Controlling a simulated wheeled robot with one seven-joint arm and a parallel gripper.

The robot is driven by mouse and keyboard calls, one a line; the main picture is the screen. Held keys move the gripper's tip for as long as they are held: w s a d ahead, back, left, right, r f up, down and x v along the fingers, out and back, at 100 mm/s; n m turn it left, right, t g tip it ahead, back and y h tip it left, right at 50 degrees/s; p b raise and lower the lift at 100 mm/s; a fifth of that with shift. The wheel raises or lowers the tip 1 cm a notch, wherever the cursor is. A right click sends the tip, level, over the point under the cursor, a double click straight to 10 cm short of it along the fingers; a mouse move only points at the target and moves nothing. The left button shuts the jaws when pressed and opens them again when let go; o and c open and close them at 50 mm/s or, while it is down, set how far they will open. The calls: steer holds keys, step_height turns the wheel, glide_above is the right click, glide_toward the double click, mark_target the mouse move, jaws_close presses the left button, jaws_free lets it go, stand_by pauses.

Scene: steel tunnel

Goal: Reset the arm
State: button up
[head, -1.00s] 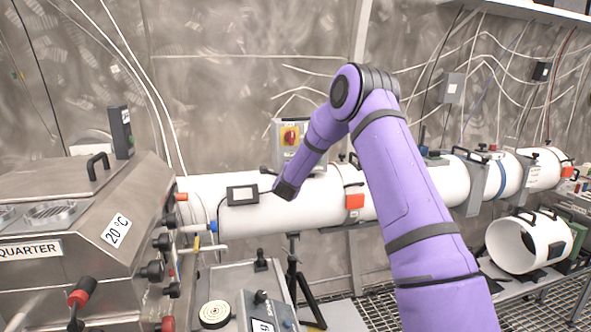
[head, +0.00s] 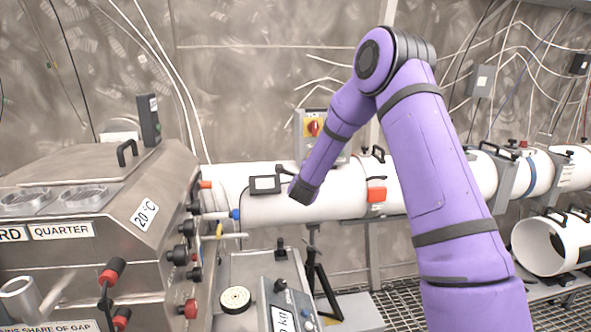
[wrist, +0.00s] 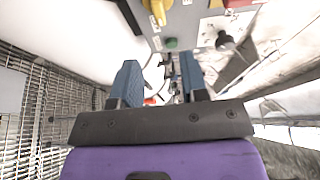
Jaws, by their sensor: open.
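My purple arm is raised and bent at the elbow on the right of the head view. Its end, my gripper, points down and left in front of the white pipe (head: 335,188); in the head view the fingers are not clearly seen. In the wrist view my gripper (wrist: 158,82) shows two blue fingers spread apart with nothing between them. A grey switch box with a yellow and red knob (head: 313,128) is on the wall side behind my forearm. It also shows at the top of the wrist view (wrist: 160,12).
A steel cabinet (head: 165,210) with knobs and a 20 °C label stands at the left. A bench unit with a round white disc (head: 235,299) is at the lower middle. A short white cylinder (head: 540,245) sits on a right shelf. Grating (head: 405,300) covers the floor.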

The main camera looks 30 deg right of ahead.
steer(key=s+a+r+n+y, duration=0.4)
steer(key=a+r+n+y, duration=0.3)
steer(key=r, duration=0.3)
steer(key=s+a+r+n+g+y, duration=0.1)
steer(key=s+a+r+n+y, duration=0.1)
steer(key=s+a+r+n, duration=0.3)
steer(key=s+a+r+n+y, duration=0.1)
steer(key=s+a+n, duration=0.2)
steer(key=s, duration=0.4)
steer(key=s+a+f+n+g+y, duration=0.1)
steer(key=s+n+g, duration=0.6)
steer(key=s, duration=2.6)
steer(key=f+n, duration=0.1)
steer(key=n, duration=0.2)
steer(key=shift+s+a+n+g, duration=0.35)
steer(key=shift+a+n+g, duration=0.05)
steer(key=shift+c, duration=0.4)
